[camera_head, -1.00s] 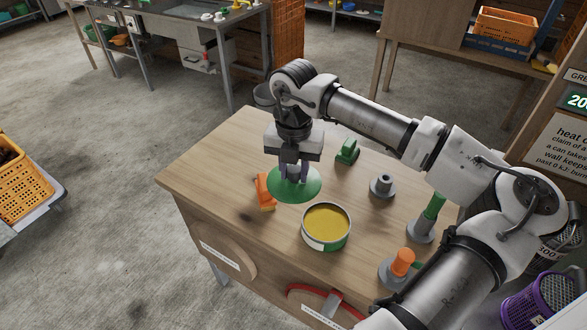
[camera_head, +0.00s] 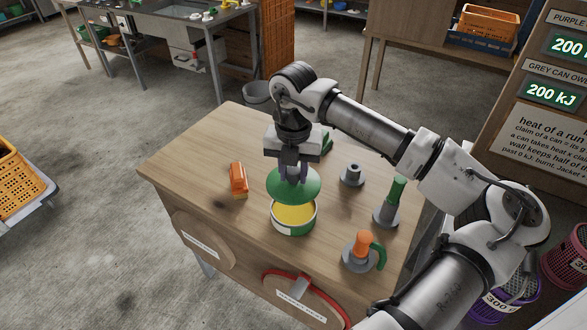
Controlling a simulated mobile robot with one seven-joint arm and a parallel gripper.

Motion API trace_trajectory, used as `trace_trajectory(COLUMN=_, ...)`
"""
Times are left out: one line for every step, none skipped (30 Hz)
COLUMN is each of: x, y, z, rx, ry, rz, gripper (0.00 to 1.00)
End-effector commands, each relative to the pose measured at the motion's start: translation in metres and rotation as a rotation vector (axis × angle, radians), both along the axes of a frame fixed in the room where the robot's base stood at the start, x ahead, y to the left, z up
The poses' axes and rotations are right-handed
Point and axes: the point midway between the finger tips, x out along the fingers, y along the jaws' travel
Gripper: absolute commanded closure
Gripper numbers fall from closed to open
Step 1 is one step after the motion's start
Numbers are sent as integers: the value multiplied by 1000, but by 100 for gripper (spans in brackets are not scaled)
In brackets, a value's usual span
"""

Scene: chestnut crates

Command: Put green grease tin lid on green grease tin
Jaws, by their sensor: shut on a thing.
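The green grease tin lid (camera_head: 290,188) is a round green disc. My gripper (camera_head: 296,176) is shut on it from above and holds it in the air. The green grease tin (camera_head: 293,225) stands open and upright on the wooden table (camera_head: 180,165), with yellow grease inside and a green and white wall. In the picture the lid sits just above the tin and covers the far part of its opening. A gap shows between the lid and the tin's near rim; the exact height is hard to tell.
An orange object (camera_head: 239,180) lies left of the tin. To the right stand a grey knobbed piece (camera_head: 352,175), a green-handled piece (camera_head: 388,205) and an orange-topped piece (camera_head: 361,252). A green object (camera_head: 327,142) is partly hidden behind my gripper. The table's left part is clear.

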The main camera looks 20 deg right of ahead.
Motion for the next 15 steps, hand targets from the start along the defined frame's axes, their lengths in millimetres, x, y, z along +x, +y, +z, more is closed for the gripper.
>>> trace_trajectory(x=0, y=0, z=-4, rx=1, ry=0, rz=0, gripper=94)
trace_trajectory(x=0, y=0, z=-6, rx=2, ry=1, rz=0, gripper=94)
trace_trajectory(x=0, y=0, z=-9, rx=2, ry=1, rz=-1, gripper=94)
trace_trajectory(x=0, y=0, z=-12, rx=2, ry=1, rz=-1, gripper=94)
trace_trajectory(x=0, y=0, z=-14, rx=2, ry=1, rz=-1, gripper=94)
trace_trajectory(x=0, y=0, z=-17, rx=1, ry=0, rz=-1, gripper=94)
trace_trajectory(x=0, y=0, z=-19, rx=1, ry=1, rz=-1, gripper=94)
trace_trajectory(x=0, y=0, z=-22, rx=1, ry=1, rz=-1, gripper=94)
trace_trajectory(x=0, y=0, z=-25, rx=1, ry=1, rz=-1, gripper=94)
trace_trajectory(x=0, y=0, z=-27, rx=1, ry=0, rz=-1, gripper=94)
trace_trajectory(x=0, y=0, z=-30, rx=1, ry=0, rz=-1, gripper=94)
trace_trajectory(x=0, y=0, z=-33, rx=1, ry=0, rz=-1, gripper=94)
trace_trajectory(x=0, y=0, z=-35, rx=1, ry=0, rz=-1, gripper=94)
trace_trajectory(x=0, y=0, z=-38, rx=1, ry=1, rz=-1, gripper=94)
trace_trajectory(x=0, y=0, z=-41, rx=0, ry=0, rz=-1, gripper=94)
